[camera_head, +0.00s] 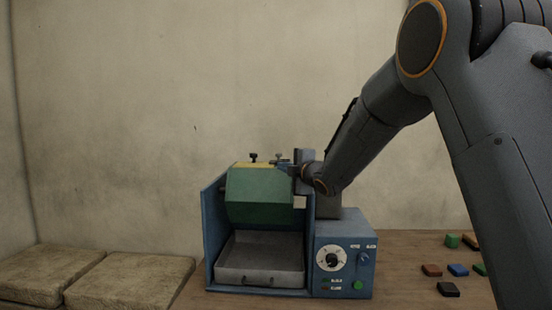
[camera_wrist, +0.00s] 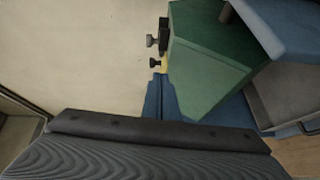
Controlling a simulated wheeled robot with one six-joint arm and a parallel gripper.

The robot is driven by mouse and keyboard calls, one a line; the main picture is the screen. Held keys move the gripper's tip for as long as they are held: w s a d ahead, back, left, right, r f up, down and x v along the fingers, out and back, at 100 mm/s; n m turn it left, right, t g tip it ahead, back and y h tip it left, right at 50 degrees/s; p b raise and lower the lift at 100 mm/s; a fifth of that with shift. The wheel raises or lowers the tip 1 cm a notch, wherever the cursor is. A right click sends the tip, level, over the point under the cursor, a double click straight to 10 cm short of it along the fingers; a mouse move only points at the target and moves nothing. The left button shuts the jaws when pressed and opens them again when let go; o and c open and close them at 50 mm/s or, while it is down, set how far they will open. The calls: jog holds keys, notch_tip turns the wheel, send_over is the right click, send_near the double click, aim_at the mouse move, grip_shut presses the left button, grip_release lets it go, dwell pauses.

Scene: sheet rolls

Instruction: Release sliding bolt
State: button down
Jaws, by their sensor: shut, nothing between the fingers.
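A green faceted drum (camera_head: 260,196) with a yellow strip (camera_head: 246,165) along its top hangs in an open blue frame (camera_head: 211,232). Two small dark knobbed fittings, one on the left (camera_head: 253,157) and one on the right (camera_head: 278,156), stand on top of the drum; I cannot tell which belongs to the sliding bolt. In the wrist view they show as dark knobs (camera_wrist: 152,41) beside the green drum (camera_wrist: 210,55). My gripper (camera_head: 288,168) is shut and empty, at the drum's upper right end near the right fitting. Whether it touches the fitting is unclear.
A grey tray (camera_head: 262,279) with a handle sits under the drum. A blue control box (camera_head: 345,277) with a dial stands on the right. Several coloured blocks (camera_head: 458,270) lie on the wooden table (camera_head: 407,261). Padded slabs (camera_head: 130,278) lie at left.

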jog(key=shift+w+a+r+n+y, duration=0.35)
jog(key=shift+a+r+n, duration=0.1)
jog(key=shift+a+r, duration=0.1)
jog(key=shift+w+a+r+n+y, duration=0.3)
jog(key=shift+a+r+n+y, duration=0.05)
jog(key=shift+a+r+n, duration=0.15)
jog(key=shift+w+f, duration=0.1)
jog(key=p+x, duration=0.4)
jog(key=x, duration=0.6)
jog(key=d+p, duration=0.1)
jog(key=d, duration=0.1)
jog(key=shift+w+d+p, duration=0.15)
jog(key=shift+d+p, duration=0.15)
jog(key=shift+d, duration=0.05)
jog(key=shift+w+d+p, duration=0.2)
jog(key=shift+d+p, duration=0.15)
jog(key=shift+d, duration=0.35)
